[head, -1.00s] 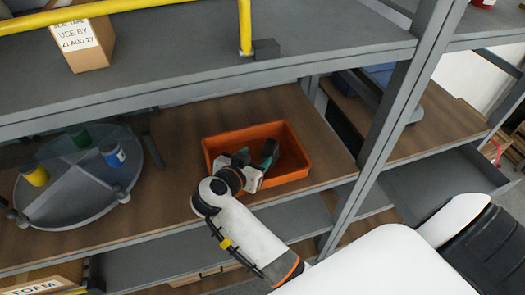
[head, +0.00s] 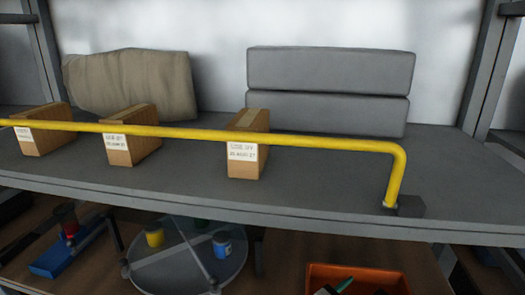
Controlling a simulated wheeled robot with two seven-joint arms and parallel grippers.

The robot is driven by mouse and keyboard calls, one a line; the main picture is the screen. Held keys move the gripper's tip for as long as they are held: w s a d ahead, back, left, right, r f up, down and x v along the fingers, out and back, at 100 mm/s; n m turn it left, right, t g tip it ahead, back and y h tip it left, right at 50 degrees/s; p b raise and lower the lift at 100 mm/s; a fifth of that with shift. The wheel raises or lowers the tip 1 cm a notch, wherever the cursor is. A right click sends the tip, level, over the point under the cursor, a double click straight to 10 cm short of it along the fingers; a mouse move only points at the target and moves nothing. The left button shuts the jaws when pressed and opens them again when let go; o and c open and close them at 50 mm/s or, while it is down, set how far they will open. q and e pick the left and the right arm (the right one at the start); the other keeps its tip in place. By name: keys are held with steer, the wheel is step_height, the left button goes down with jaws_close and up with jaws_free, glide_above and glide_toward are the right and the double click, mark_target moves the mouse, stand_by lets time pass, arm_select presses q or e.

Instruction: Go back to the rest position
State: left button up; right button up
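Neither of my grippers shows in the head view now, and no part of my arms is visible. The view looks level across a grey upper shelf (head: 330,200) with a yellow rail (head: 300,141) along its front. Below it, the orange bin (head: 325,272) stands on the lower wooden shelf at the bottom edge of the picture. Its lower part is cut off. A small green-tipped item (head: 344,285) shows inside it.
Several labelled cardboard boxes (head: 248,150) stand behind the rail. A beige sack (head: 130,82) and stacked grey blocks (head: 330,90) sit farther back. A round divided turntable (head: 185,262) holds small yellow and blue containers. A blue item (head: 68,252) lies lower left.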

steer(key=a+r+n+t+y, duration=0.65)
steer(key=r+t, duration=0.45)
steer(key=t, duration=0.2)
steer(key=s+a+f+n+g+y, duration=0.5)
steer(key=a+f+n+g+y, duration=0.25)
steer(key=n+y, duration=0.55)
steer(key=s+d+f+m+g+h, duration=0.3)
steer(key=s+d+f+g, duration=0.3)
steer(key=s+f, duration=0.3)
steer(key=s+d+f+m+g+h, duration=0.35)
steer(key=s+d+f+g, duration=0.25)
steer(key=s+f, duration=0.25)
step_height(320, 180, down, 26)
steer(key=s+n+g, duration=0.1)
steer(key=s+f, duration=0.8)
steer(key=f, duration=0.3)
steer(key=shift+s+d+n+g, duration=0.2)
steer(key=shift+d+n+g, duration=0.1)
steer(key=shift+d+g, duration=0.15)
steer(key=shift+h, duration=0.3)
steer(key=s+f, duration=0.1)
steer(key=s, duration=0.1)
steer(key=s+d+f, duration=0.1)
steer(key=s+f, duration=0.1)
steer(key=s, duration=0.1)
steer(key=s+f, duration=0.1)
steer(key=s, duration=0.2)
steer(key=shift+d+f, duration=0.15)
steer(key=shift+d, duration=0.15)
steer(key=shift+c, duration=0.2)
